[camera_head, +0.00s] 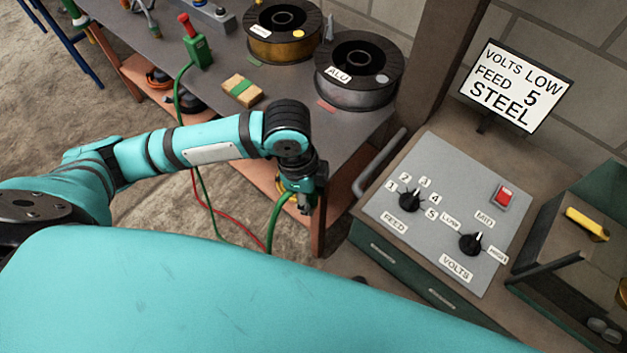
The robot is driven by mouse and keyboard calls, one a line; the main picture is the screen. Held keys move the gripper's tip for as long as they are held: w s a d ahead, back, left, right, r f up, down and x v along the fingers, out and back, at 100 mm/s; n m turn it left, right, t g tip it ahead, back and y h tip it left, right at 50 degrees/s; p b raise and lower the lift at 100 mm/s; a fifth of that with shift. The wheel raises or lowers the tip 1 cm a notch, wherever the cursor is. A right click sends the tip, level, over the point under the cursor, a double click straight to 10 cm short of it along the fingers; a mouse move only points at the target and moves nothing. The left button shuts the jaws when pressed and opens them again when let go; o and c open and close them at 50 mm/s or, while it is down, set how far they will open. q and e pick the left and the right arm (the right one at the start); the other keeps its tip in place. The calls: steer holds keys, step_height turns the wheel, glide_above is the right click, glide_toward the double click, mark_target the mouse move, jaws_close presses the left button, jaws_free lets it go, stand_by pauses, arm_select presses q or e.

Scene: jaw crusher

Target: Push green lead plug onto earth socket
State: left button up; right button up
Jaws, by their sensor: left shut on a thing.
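My left gripper (302,203) points down in front of the bench's near right end, at the bottom of the teal arm. It is shut, with the thick green lead (274,228) hanging from its grip. The plug on that lead is mostly hidden by the fingers. A green block with a red upright top (196,50) stands on the bench at upper left, and a thin green cable runs down from it. I cannot pick out the earth socket for certain. My right gripper is not in view.
Two wire spools, one copper-coloured (272,48) and one marked ALU (345,98), stand on the bench. A control panel (415,235) with FEED and VOLTS knobs is at right, under a sign (515,85). A red cable (228,215) hangs below the bench. My teal body fills the lower foreground.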

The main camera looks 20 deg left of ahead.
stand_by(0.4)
arm_select(q)
steer(key=w+a+r+n+y, duration=0.1)
steer(key=w+a+r+n, duration=0.2)
steer(key=r+n, duration=0.5)
steer(key=shift+w+a+r+t, duration=0.2)
steer(key=shift+w+t, duration=0.2)
steer(key=shift+w, duration=0.3)
steer(key=a+r+n, duration=0.1)
steer(key=r+n, duration=0.1)
steer(key=n, duration=0.1)
steer(key=w+a+r+n, duration=0.1)
steer(key=r+n, duration=0.2)
steer(key=a+r+n, duration=0.1)
steer(key=r+n, duration=0.1)
steer(key=r, duration=0.1)
steer(key=shift+w+a+r+n+t+y, duration=0.1)
steer(key=shift+w+r+n+t+y, duration=0.15)
steer(key=shift+n+t+y, duration=0.15)
jaws_close()
steer(key=shift+f, duration=0.1)
